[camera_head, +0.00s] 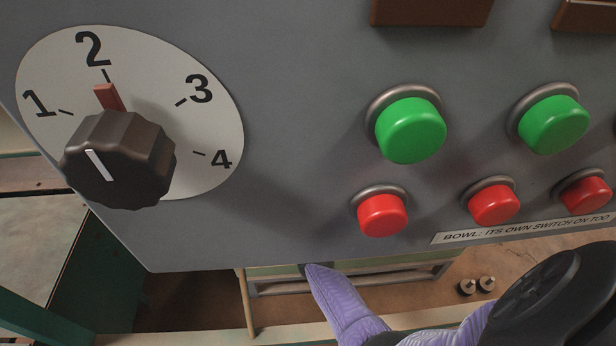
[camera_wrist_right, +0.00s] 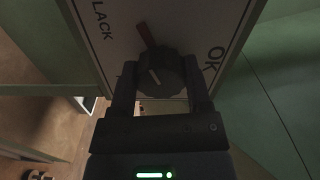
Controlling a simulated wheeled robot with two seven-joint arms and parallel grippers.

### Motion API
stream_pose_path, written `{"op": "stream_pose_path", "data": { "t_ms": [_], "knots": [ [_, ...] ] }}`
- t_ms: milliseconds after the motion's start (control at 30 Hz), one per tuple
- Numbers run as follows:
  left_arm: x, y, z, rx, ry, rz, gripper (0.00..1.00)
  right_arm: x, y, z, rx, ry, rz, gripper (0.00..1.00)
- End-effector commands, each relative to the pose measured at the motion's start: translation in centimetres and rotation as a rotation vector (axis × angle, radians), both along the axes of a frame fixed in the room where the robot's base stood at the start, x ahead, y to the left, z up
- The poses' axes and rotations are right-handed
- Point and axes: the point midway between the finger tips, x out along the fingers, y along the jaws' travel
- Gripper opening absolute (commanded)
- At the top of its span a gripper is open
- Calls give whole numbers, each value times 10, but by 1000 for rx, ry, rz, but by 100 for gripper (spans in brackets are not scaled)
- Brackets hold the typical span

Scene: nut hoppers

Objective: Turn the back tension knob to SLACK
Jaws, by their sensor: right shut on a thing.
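In the right wrist view a dark ribbed knob (camera_wrist_right: 158,72) stands on a white plate (camera_wrist_right: 185,18). A white line on the knob's face runs nearly upright, tilted slightly left. A red pointer (camera_wrist_right: 146,34) shows just above the knob, leaning up and left. Black lettering reads "LACK" at the plate's left, its first letter cut off, and "OK" at its right. My right gripper (camera_wrist_right: 160,86) has one finger on each side of the knob and is shut on it. The head view does not show this knob. My left gripper is in neither view.
In the head view a grey panel (camera_head: 290,130) fills the top. It carries another knob (camera_head: 118,160) on a 1-to-4 dial (camera_head: 215,125), green buttons (camera_head: 410,130) and red buttons (camera_head: 382,214). A green wall (camera_wrist_right: 275,90) stands right in the wrist view.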

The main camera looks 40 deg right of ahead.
Motion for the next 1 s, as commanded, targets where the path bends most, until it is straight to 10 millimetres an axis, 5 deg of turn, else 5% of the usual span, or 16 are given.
{"op": "stream_pose_path", "data": {
  "t_ms": [867,900,1000],
  "knots": [
    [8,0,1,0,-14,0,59,0,1,-2,-116,75,1,4],
    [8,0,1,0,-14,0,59,0,1,-2,-116,75,1,69],
    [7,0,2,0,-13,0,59,0,0,-1,-116,74,2,90]
  ]
}}
